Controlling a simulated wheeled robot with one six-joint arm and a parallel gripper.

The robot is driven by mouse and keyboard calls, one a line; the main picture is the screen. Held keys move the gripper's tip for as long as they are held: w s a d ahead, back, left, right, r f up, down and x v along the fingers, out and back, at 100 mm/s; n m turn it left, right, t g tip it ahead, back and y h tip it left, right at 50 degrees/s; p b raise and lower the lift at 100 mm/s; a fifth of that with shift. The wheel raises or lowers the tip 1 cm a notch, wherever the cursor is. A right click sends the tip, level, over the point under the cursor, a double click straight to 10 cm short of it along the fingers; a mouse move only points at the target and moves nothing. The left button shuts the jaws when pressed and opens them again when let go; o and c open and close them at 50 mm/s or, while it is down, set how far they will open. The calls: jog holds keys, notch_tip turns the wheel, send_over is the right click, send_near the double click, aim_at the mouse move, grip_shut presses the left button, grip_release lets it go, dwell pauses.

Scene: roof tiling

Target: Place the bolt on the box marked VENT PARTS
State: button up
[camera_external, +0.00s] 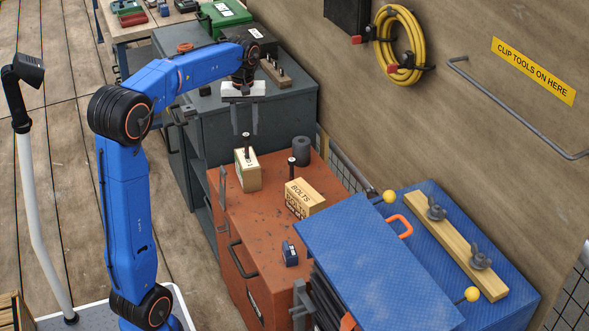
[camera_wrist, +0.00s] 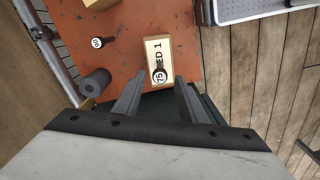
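A dark bolt with a round head marked 75 (camera_wrist: 159,76) stands upright on a pale wooden box (camera_external: 247,172); in the wrist view the box's lettering (camera_wrist: 158,48) shows "ED 1", the rest covered by the bolt. My gripper (camera_external: 245,132) is open and empty, pointing down just above this bolt (camera_external: 246,145). In the wrist view the bolt head appears between the fingertips. A second upright bolt (camera_external: 292,168), its head marked with digits (camera_wrist: 97,43), stands on the orange cabinet. I can read VENT PARTS nowhere; another box (camera_external: 304,198) reads "BOLTS" with a second line unclear.
A blue raised lid (camera_external: 375,260) stands at right. A grey cabinet (camera_external: 300,105) stands behind. The cabinet's front-left area is clear.

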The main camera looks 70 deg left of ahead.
notch_tip(320, 180, up, 5)
jog(key=shift+f, duration=0.2)
jog(key=shift+d, duration=0.15)
jog(key=s+d+f+m+t, duration=0.1)
jog(key=s+d+m, duration=0.3)
jog(key=d, duration=0.7)
jog(key=s+d+f+m+t, duration=0.1)
jog(key=s+d+m, duration=0.2)
jog(key=s+d, duration=0.55)
jog(key=s+d+f+m+t, duration=0.2)
jog(key=s+d+f+m, duration=0.4)
jog(key=s+d+f, duration=0.5)
jog(key=d, duration=0.3)
jog(key=shift+s+f+t, duration=0.25)
jog(key=shift+f+t, duration=0.05)
jog(key=shift+t, duration=0.1)
